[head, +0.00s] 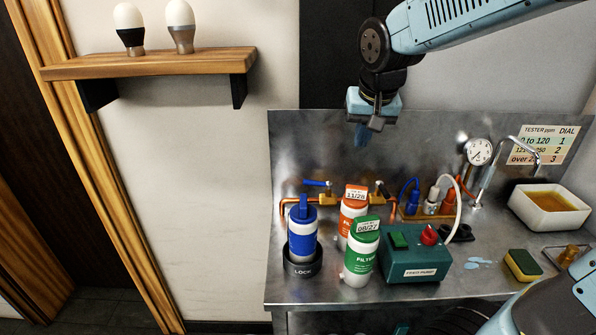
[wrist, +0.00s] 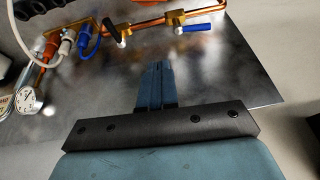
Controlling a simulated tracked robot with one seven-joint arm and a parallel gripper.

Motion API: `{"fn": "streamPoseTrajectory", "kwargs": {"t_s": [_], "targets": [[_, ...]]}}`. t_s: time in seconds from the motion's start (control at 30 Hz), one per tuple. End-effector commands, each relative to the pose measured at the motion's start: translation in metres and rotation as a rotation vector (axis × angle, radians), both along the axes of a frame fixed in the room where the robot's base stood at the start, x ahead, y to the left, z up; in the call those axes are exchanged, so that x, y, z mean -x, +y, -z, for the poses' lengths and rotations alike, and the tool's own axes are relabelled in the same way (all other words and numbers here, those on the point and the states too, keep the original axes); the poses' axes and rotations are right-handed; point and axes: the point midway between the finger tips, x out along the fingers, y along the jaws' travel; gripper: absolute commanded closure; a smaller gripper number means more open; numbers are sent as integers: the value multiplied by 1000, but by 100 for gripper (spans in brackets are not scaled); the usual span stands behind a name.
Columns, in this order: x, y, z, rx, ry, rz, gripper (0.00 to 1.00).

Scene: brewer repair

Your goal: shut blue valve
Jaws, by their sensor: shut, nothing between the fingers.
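The blue valve (head: 317,183) has a small blue lever on the copper and brass pipe along the back of the steel counter. Its lever lies roughly along the pipe. In the wrist view the blue lever (wrist: 198,29) is at the top, right of centre, with a white tip at its left end. My gripper (head: 362,137) hangs in the air above and to the right of the blue valve, in front of the steel backsplash. Its blue fingers (wrist: 157,70) are together and empty, apart from the lever.
A black-handled valve (head: 382,189) sits on the same pipe, right of the blue one. A gauge (head: 478,152) stands right. Air above the pipe is clear.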

Motion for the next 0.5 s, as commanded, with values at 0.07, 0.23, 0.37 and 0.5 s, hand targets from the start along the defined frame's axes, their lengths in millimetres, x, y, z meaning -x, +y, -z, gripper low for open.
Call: {"fn": "streamPoseTrajectory", "kwargs": {"t_s": [0.07,0.23,0.37,0.5], "targets": [[-19,25,12,11,16,-5,100],[-49,70,34,28,27,5,100],[-63,96,48,39,27,10,100],[-70,112,56,47,25,14,100]]}}
